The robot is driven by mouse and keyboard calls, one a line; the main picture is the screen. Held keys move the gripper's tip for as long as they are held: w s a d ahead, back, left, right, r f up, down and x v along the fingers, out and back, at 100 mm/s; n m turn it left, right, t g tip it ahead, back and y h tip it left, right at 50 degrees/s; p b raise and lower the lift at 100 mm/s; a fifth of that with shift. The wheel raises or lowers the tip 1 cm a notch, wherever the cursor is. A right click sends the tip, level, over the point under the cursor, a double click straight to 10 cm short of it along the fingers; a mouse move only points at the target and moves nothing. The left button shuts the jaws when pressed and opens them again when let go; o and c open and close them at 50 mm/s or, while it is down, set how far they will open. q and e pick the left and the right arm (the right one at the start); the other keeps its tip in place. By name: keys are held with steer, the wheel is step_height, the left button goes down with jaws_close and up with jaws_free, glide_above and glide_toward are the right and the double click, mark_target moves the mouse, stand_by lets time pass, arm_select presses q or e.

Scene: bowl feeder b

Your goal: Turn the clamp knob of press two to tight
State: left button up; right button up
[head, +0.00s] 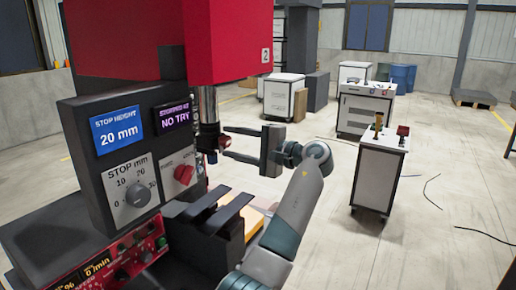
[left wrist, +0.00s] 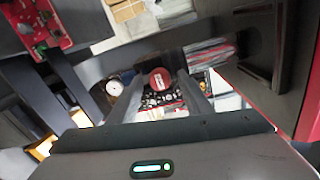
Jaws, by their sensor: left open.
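Press two (head: 228,40) is a red machine with a "2" plate, at the upper left in the head view. A small red knob (head: 224,142) shows beside its dark ram (head: 207,130). My left gripper (head: 224,141) is open, its two fingers on either side of that knob. In the left wrist view, a round red knob face (left wrist: 160,78) shows between the open fingers (left wrist: 160,95). I cannot tell whether the fingers touch it. A red switch (head: 184,174) sits on the press's front panel, its labels too small to read surely. My right gripper is not in view.
The dark panel carries a "20 mm" display (head: 117,128), a "NO TRY" display (head: 174,115) and a stop dial (head: 137,194). A red control box (head: 120,262) stands below. White cabinets (head: 381,172) stand on the open floor to the right.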

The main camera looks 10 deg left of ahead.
arm_select(q)
steer(key=p+v, duration=0.2)
steer(key=v, duration=1.5)
steer(key=shift+d, duration=0.1)
stand_by(0.4)
steer(key=shift+f, duration=0.1)
